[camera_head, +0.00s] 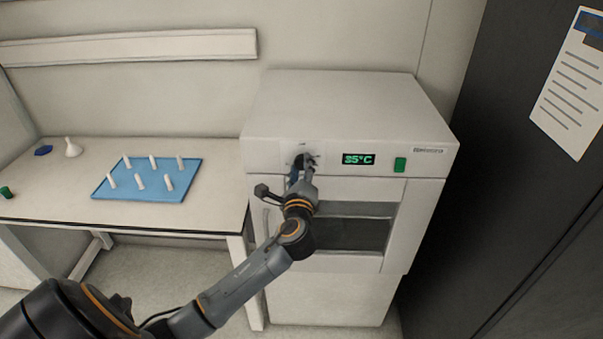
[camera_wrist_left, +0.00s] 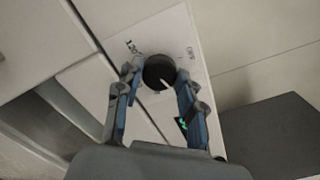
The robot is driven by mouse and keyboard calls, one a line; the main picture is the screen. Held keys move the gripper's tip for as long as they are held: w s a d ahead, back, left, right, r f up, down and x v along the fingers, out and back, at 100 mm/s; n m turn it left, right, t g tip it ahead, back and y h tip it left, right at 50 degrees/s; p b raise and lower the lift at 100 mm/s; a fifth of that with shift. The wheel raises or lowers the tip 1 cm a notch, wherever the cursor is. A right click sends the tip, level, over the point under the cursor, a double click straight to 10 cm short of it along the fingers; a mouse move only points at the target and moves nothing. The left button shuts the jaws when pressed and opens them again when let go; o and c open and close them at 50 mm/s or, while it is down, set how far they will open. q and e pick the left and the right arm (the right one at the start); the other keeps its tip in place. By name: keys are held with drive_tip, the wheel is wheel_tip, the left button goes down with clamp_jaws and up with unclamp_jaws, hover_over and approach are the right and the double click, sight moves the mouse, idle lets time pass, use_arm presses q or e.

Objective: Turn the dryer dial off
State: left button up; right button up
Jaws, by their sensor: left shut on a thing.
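The dryer (camera_head: 350,110) is a white cabinet with a green-lit display (camera_head: 358,159) reading about 35°C. Its black round dial (camera_wrist_left: 159,72) has a white pointer mark and sits on the front panel. In the head view the dial (camera_head: 300,160) is partly hidden by my gripper. My left gripper (camera_head: 304,171) is at the panel; in the left wrist view its two fingers (camera_wrist_left: 158,80) are on both sides of the dial, shut on it. My right gripper is in neither view.
Left of the dryer, a white table (camera_head: 60,210) holds a blue mat (camera_head: 150,192) with several white pegs and a white funnel (camera_head: 73,148). A dark cabinet (camera_head: 510,150) stands close on the right.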

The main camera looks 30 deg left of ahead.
use_arm(q)
drive_tip(key=n+b, duration=0.1)
drive_tip(key=n, duration=0.2)
drive_tip(key=shift+f+n+b, duration=0.2)
drive_tip(key=shift+n+b, duration=0.2)
drive_tip(key=n+b, duration=0.1)
drive_tip(key=n, duration=0.2)
drive_tip(key=shift+n+b, duration=0.3)
drive_tip(key=shift+b, duration=0.05)
drive_tip(key=n+b, duration=0.1)
drive_tip(key=n, duration=0.3)
drive_tip(key=shift+b, duration=0.4)
drive_tip(key=shift+n+b, duration=0.4)
drive_tip(key=shift+n, duration=1.3)
drive_tip(key=o, duration=1.2)
